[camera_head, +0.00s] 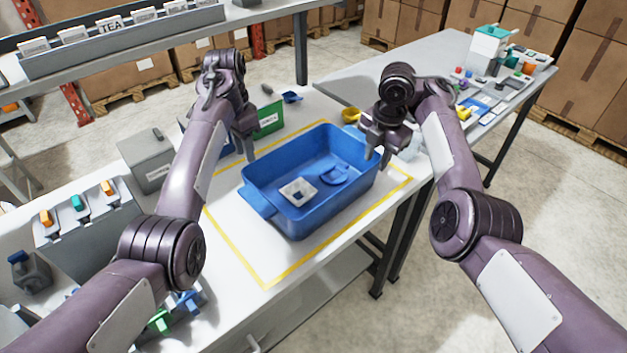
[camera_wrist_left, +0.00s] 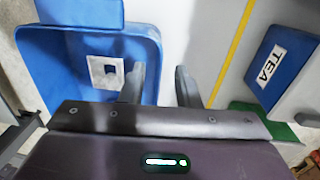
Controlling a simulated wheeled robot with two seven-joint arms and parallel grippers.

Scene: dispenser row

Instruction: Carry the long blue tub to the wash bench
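The long blue tub (camera_head: 288,212) stands upright on the white table inside a yellow outline, with a handle at each end. It holds a white square dish (camera_head: 291,188) and a blue rounded piece (camera_head: 334,175). My left gripper (camera_head: 247,151) is at the tub's back left corner. In the left wrist view its fingers (camera_wrist_left: 160,82) are apart, on either side of the line of the tub's wall (camera_wrist_left: 153,60); I cannot tell their height above the rim. My right gripper (camera_head: 377,153) is at the tub's right end, fingers apart; whether it touches the rim is unclear.
A green box (camera_head: 269,118) stands behind the tub, and a yellow bowl (camera_head: 351,114) near the right gripper. A grey bin (camera_head: 146,160) and dispensers (camera_head: 85,225) are at left. A grey table (camera_head: 440,60) at right holds small coloured items; its near-left part is clear.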

